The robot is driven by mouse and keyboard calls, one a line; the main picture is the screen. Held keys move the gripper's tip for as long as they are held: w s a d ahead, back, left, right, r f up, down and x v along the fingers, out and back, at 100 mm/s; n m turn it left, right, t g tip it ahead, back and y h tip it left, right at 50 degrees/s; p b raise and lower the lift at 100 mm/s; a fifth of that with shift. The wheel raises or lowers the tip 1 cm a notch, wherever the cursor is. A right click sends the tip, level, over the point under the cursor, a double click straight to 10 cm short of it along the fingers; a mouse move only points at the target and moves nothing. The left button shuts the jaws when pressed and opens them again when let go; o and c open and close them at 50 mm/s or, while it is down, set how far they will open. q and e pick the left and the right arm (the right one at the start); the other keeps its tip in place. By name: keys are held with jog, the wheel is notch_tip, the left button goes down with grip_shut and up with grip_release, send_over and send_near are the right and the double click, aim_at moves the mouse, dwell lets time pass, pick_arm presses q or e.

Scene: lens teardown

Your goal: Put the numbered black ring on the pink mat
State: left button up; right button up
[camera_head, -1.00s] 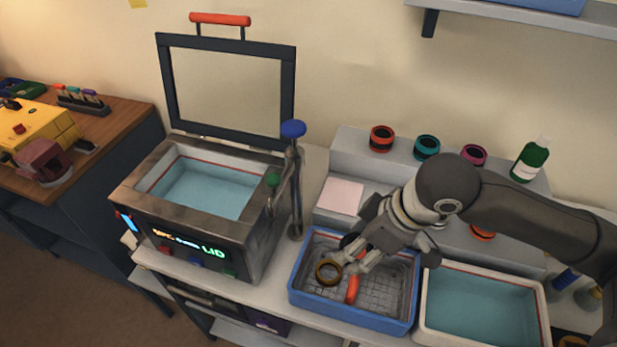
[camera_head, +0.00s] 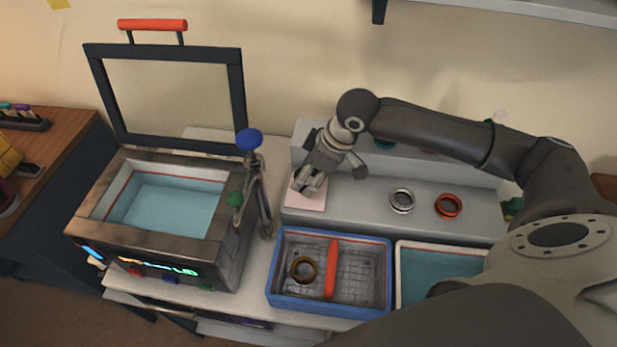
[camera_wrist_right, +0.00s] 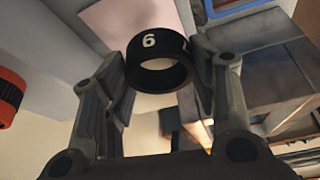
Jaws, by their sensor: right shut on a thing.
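The numbered black ring (camera_wrist_right: 162,57) shows a white 6 in the right wrist view. My right gripper (camera_wrist_right: 165,75) is shut on it, with a finger at each side. In the head view this gripper (camera_head: 309,188) is over the pink mat (camera_head: 307,203), which lies on the grey step left of the rings there. The gripper hides the ring in that view. The mat also shows beyond the ring in the right wrist view (camera_wrist_right: 108,18). I cannot tell whether the ring touches the mat. My left gripper is not in view.
A blue basket (camera_head: 278,298) in front holds a brown ring (camera_head: 303,270) and an orange divider (camera_head: 332,268). A silver ring (camera_head: 402,200) and an orange ring (camera_head: 448,206) stand right on the step. An open-lidded bath (camera_head: 90,222) with a post (camera_head: 262,195) stands left.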

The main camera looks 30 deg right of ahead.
aim_at(314, 176)
jog(key=shift+w+d+f, duration=0.2)
jog(key=shift+w+f, duration=0.25)
jog(key=shift+f, duration=0.05)
jog(key=shift+w+d+f, duration=0.15)
jog(key=shift+w+f, duration=0.25)
jog(key=shift+f, duration=0.1)
jog(key=shift+w+d+f, duration=0.15)
jog(key=shift+w+f, duration=0.15)
jog(key=shift+f, duration=0.15)
jog(key=shift+w+d+f+p, duration=0.1)
jog(key=shift+f+p, duration=0.25)
jog(key=shift+p, duration=0.2)
notch_tip(314, 176, down, 3)
jog(key=shift+r+p, duration=0.2)
jog(key=shift+p, duration=0.25)
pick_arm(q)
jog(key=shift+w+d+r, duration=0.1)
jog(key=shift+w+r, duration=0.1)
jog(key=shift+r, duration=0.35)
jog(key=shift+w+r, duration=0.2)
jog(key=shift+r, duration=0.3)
pick_arm(e)
jog(key=o, duration=1)
jog(key=shift+f, duration=0.15)
